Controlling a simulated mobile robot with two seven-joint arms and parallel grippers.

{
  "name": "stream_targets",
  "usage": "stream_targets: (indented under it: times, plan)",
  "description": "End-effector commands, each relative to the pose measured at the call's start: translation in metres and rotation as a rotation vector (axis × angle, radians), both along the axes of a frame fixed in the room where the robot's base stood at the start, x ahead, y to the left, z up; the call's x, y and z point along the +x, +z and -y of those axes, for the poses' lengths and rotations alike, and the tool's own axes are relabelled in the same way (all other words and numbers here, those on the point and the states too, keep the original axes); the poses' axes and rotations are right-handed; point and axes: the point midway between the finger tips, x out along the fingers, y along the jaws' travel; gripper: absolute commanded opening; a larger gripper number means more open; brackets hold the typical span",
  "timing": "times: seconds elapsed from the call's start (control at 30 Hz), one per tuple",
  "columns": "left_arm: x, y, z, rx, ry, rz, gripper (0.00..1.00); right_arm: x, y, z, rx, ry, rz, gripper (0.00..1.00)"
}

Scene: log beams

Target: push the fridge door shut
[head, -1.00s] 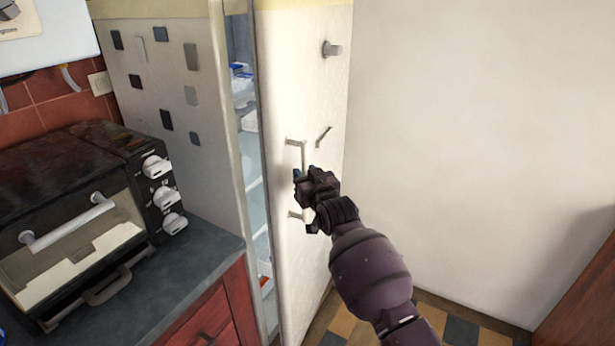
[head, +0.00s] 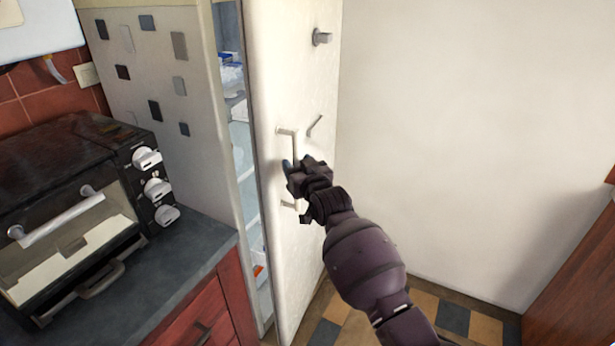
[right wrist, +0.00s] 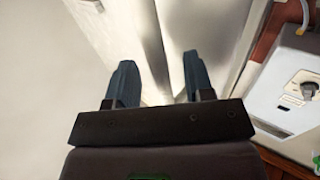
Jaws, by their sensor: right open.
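The fridge door (head: 300,100) is white and stands partly open in the head view, with a gap on its left side. Through the gap, the fridge inside shows shelves and small items (head: 232,75). A pale bar handle (head: 287,131) is on the door's front. My right gripper (head: 297,165) is at the handle, in front of the door; whether it touches cannot be told. In the right wrist view its two blue fingers (right wrist: 157,85) are apart, with the pale door surface beyond and nothing seen between them. My left gripper is not in view.
A black toaster oven (head: 70,210) stands on the dark counter (head: 200,255) left of the fridge, above red drawers (head: 215,310). A plain wall (head: 450,130) is on the right. Checkered floor (head: 440,310) and a brown wooden piece (head: 580,290) are at the lower right.

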Motion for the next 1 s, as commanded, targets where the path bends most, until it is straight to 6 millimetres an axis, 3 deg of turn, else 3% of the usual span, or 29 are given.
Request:
stream_targets:
  times: [0.6, 1.0]
  plan:
    - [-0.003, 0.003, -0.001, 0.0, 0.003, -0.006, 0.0, -0.073, 0.0, 0.037, 0.0, 0.0, 0.0, 0.48]
    - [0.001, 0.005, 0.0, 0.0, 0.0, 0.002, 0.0, -0.091, 0.0, 0.045, 0.0, 0.0, 0.001, 0.48]
